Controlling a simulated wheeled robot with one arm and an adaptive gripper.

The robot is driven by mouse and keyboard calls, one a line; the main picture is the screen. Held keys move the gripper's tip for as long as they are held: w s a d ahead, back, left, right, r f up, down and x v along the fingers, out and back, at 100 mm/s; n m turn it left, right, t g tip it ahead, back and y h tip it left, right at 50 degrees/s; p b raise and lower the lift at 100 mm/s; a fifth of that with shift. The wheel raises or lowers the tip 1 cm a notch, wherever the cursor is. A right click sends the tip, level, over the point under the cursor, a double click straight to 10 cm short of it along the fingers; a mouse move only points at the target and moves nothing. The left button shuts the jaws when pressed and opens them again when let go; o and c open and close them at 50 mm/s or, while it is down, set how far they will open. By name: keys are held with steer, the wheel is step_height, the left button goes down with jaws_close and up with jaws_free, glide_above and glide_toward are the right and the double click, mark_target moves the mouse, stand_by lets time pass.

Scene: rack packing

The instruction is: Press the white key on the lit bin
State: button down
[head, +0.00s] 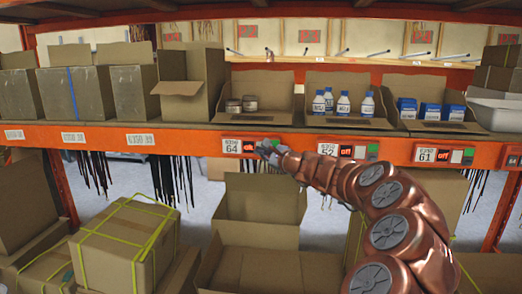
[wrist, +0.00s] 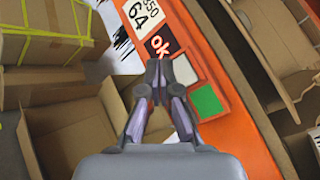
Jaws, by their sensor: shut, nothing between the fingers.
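The label 64 unit on the orange shelf edge has a dark display (wrist: 160,44) with red lit text that looks like "ok"; it also shows in the head view (head: 248,147). Beside it in the wrist view are a white key (wrist: 187,69) and a green key (wrist: 207,102). My gripper (wrist: 157,68) is shut and empty. Its tips lie over the boundary between display and white key. I cannot tell whether they touch. In the head view my gripper (head: 264,148) hides the white and green keys. Above this unit is an open bin (head: 258,118) with two small jars (head: 250,103).
The units at 52 (head: 345,150) and 61 (head: 443,155) show "off" in red. Bins above hold white bottles (head: 343,104) and blue boxes (head: 430,112). Open cartons (head: 262,205) and strapped boxes (head: 128,240) stand below the shelf. Dark cables hang under its edge.

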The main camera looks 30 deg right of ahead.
steer(key=s+a+b, duration=0.2)
steer(key=s+a, duration=0.1)
steer(key=shift+s+a, duration=0.1)
steer(key=shift+s, duration=0.25)
stand_by(0.8)
